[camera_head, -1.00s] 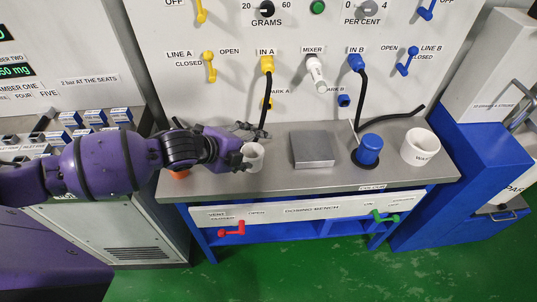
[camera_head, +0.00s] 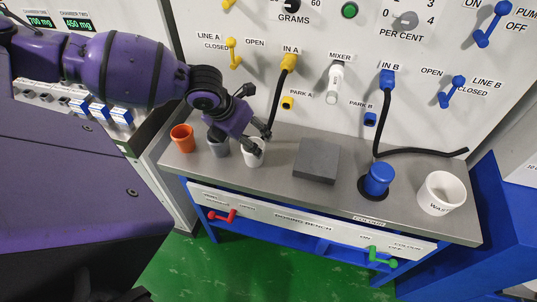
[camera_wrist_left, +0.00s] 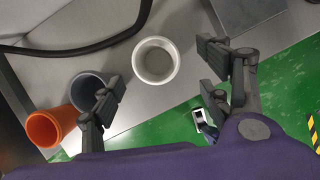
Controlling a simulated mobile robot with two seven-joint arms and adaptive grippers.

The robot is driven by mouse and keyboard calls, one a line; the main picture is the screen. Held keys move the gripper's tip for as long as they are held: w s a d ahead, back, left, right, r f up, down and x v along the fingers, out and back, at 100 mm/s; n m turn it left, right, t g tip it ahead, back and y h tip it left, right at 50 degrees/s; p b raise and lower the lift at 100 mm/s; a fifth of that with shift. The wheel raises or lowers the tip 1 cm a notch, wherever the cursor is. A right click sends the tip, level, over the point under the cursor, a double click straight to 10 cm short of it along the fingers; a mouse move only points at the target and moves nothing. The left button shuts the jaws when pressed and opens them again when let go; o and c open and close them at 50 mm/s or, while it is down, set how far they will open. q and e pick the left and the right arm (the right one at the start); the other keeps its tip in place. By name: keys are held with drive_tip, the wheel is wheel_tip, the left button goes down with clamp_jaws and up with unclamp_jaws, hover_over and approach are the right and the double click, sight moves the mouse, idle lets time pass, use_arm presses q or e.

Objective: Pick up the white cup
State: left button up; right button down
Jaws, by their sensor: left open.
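The white cup (camera_head: 252,155) stands upright on the grey bench top, right of a grey cup, in the head view. In the left wrist view the white cup (camera_wrist_left: 155,62) is empty, its round mouth facing the camera. My left gripper (camera_head: 257,138) is over the cup in the head view, partly covering its rim. In the left wrist view my left gripper (camera_wrist_left: 163,72) is open, one finger on each side of the cup's outline, with gaps on both sides. How far the fingertips are above the rim is hard to tell. My right gripper is not in view.
A grey cup (camera_head: 217,148) and an orange cup (camera_head: 182,138) stand close on the left. A grey block (camera_head: 317,160) lies to the right, then a blue-topped item (camera_head: 377,180) and a waste tub (camera_head: 440,193). A black hose (camera_head: 275,105) hangs behind the white cup.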

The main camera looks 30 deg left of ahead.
use_arm(q)
drive_tip(key=shift+d+m, duration=0.1)
drive_tip(key=shift+m, duration=0.5)
drive_tip(key=shift+s+a+f+m, duration=0.1)
drive_tip(key=shift+a+m, duration=0.1)
drive_tip(key=shift+m, duration=0.1)
drive_tip(key=shift+w+a+f, duration=0.15)
drive_tip(key=shift+f, duration=0.45)
drive_tip(key=shift+w+a+f, duration=0.15)
drive_tip(key=shift+f, duration=0.45)
drive_tip(key=x, duration=0.4)
drive_tip(key=shift+w+d+f, duration=0.15)
drive_tip(key=shift+w+d, duration=0.05)
drive_tip(key=shift+w, duration=0.2)
drive_tip(key=shift+w+f, duration=0.1)
drive_tip(key=shift+f, duration=0.15)
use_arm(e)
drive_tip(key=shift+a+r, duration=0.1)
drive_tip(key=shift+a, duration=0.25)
use_arm(q)
drive_tip(key=shift+c, duration=0.3)
drive_tip(key=c, duration=1.2)
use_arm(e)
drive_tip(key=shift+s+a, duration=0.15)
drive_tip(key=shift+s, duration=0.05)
